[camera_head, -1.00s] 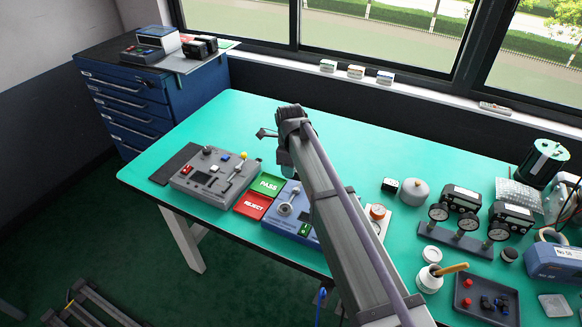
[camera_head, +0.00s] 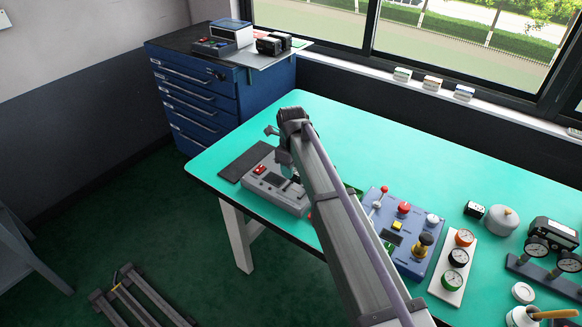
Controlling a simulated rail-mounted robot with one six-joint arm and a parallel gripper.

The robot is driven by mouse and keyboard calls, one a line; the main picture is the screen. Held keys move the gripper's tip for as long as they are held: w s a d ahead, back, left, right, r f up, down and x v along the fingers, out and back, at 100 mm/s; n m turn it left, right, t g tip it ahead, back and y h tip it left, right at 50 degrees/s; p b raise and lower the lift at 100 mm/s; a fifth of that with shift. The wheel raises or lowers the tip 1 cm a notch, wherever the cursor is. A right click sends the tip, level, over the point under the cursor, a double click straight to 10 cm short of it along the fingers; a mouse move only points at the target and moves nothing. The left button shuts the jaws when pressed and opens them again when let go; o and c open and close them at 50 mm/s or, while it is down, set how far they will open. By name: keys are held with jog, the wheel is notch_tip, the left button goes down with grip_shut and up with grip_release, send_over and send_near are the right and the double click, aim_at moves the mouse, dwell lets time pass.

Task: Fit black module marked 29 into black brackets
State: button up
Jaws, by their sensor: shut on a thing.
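My gripper (camera_head: 284,158) is at the far end of my arm, above the grey control box on the left of the green bench. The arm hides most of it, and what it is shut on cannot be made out. Two black modules (camera_head: 276,44) lie on the blue cabinet's top at the back. Another black module (camera_head: 553,232) stands behind gauges on a dark stand at the right. A small black block (camera_head: 474,209) sits on the bench. No marking 29 is legible, and I cannot pick out the black brackets for certain.
The grey control box (camera_head: 262,183) and a blue control panel (camera_head: 399,236) stand on the bench (camera_head: 365,150). A white gauge plate (camera_head: 455,267) and a round grey pot (camera_head: 501,219) are to the right. The blue cabinet (camera_head: 205,95) stands back left. The bench's back middle is clear.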

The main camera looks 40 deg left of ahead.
jog(key=shift+f+b, duration=1.85)
jog(key=shift+f, duration=0.45)
jog(key=shift+f+b, duration=0.65)
jog(key=o, duration=0.7)
jog(key=shift+r, duration=0.1)
notch_tip(320, 180, up, 11)
jog(key=p, duration=1.1)
notch_tip(320, 180, up, 7)
jog(key=p, duration=0.7)
send_over(291, 189)
